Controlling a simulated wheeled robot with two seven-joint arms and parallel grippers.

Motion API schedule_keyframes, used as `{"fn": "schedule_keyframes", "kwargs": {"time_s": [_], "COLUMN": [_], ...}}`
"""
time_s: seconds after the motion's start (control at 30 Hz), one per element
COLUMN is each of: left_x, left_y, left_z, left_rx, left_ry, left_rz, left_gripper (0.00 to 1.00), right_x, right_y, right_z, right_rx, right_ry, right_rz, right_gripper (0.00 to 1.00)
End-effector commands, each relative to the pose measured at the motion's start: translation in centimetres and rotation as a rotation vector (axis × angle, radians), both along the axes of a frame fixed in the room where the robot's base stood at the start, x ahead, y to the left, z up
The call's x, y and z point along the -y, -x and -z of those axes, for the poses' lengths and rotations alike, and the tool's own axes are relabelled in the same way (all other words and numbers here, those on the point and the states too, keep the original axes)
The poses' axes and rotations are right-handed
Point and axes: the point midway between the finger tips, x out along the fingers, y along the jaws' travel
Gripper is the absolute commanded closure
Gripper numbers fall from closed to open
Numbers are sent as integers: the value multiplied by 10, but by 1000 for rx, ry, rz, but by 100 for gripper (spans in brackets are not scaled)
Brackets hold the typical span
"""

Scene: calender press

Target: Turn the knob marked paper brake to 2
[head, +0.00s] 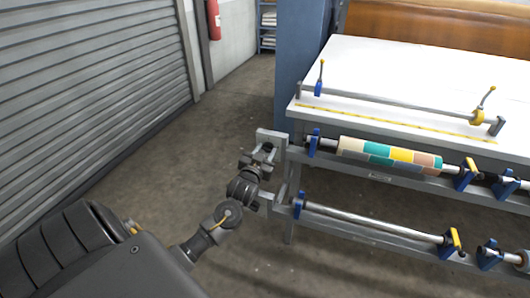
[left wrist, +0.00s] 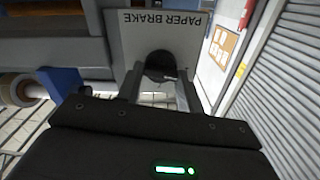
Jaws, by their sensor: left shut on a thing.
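In the left wrist view a grey plate (left wrist: 125,45) carries the label PAPER BRAKE, upside down in the picture. The black round knob (left wrist: 160,64) is on this plate, between the two fingers of my left gripper (left wrist: 158,88). A light pointer mark shows on the knob; the scale numbers cannot be read. In the head view my left gripper (head: 265,158) is at the plate (head: 272,136) on the left end of the roller frame, shut on the knob, which is mostly hidden there. My right gripper is not in view.
The frame holds a roll with coloured patches (head: 388,154) and a bare lower roller (head: 370,220) in blue brackets. A white table (head: 410,75) with a bar stands behind. A blue post (head: 300,60) is near the plate. Open floor (head: 150,165) lies left, before a grey shutter (head: 90,80).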

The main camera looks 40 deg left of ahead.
Motion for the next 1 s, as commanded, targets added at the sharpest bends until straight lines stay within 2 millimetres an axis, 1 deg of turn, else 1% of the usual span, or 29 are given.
{"fn": "schedule_keyframes", "kwargs": {"time_s": [0.17,0.37,0.47,0.7,0.9,1.0], "left_x": [1,1,2,2,3,3], "left_y": [0,-1,-1,-1,-1,-1], "left_z": [-2,-4,-4,-3,-2,-2], "left_rx": [-20,-66,-95,-170,-233,-264], "left_ry": [-52,-180,-265,-482,-662,-752], "left_rz": [2,2,2,2,3,2], "left_gripper": [86,86,86,86,86,86], "right_x": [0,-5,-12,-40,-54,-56], "right_y": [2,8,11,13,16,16], "right_z": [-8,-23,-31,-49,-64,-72], "right_rx": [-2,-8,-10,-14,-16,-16], "right_ry": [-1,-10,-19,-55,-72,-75], "right_rz": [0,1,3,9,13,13], "right_gripper": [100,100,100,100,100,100]}}
